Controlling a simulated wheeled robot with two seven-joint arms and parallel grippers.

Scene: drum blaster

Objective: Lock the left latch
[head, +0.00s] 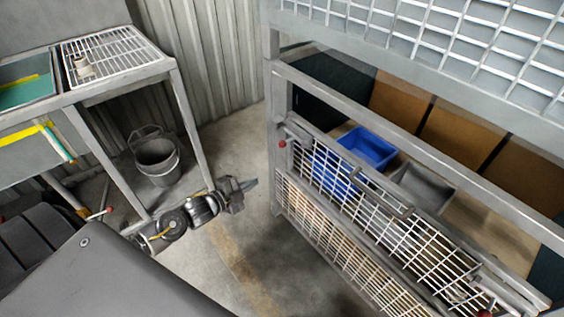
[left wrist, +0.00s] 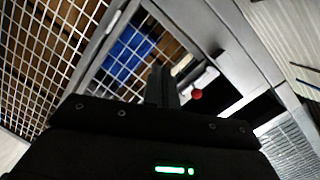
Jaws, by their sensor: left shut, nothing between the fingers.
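The left latch (head: 297,128), with a red knob (head: 283,144), sits at the upper left corner of the mesh gate (head: 345,195), near the frame post. Its red knob (left wrist: 197,94) also shows in the left wrist view, just right of my fingers. I cannot tell whether the latch is locked. My left gripper (head: 250,184) is shut and empty, lower left of the latch and apart from it. In the left wrist view the shut fingers (left wrist: 160,74) point toward the gate corner and hide part of it. My right gripper is not in view.
A second red knob (head: 485,314) shows at the gate's lower right. Behind the gate are a blue bin (head: 370,146) and a grey bin (head: 422,187). A bucket (head: 157,162) stands under the bench (head: 110,52).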

